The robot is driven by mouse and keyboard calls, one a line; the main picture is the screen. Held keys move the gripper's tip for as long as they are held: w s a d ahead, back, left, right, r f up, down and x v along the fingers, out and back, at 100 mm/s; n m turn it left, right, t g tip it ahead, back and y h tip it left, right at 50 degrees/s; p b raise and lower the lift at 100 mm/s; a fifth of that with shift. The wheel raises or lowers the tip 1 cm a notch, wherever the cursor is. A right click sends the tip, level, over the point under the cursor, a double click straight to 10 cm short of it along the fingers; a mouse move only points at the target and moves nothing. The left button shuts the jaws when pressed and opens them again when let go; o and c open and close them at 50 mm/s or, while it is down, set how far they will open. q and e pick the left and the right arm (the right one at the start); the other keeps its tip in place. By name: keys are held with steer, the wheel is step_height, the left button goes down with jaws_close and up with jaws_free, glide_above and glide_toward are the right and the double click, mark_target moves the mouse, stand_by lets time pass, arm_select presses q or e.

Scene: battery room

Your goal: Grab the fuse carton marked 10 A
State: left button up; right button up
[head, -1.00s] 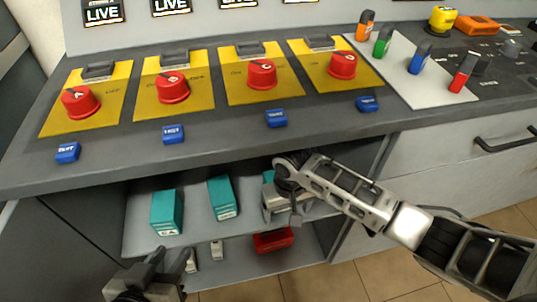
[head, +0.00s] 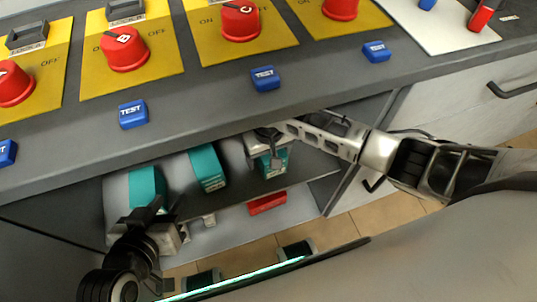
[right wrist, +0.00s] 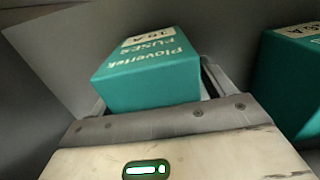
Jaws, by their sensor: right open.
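Three teal fuse cartons stand on the shelf under the counter: a left one (head: 147,186), a middle one (head: 207,168) and a right one (head: 274,164), partly hidden by my right gripper (head: 272,146). In the right wrist view a teal carton (right wrist: 147,80) reads "Plovertek FUSES" upside down, with a rating ending in 0 A whose first digit is unclear. My right gripper's open fingers lie on either side of it. A neighbouring carton (right wrist: 290,80) is cut off at the right. My left gripper (head: 150,215) is before the left carton; its jaw opening is unclear.
The counter (head: 200,120) overhangs the shelf, with red switches and blue TEST buttons (head: 265,78) on it. A red object (head: 267,203) and small pale items (head: 209,220) lie on the lower shelf. A cabinet with a handle (head: 512,88) is at right.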

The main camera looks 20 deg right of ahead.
steer(key=shift+f, duration=0.1)
steer(key=shift+w, duration=0.1)
steer(key=c, duration=1.4)
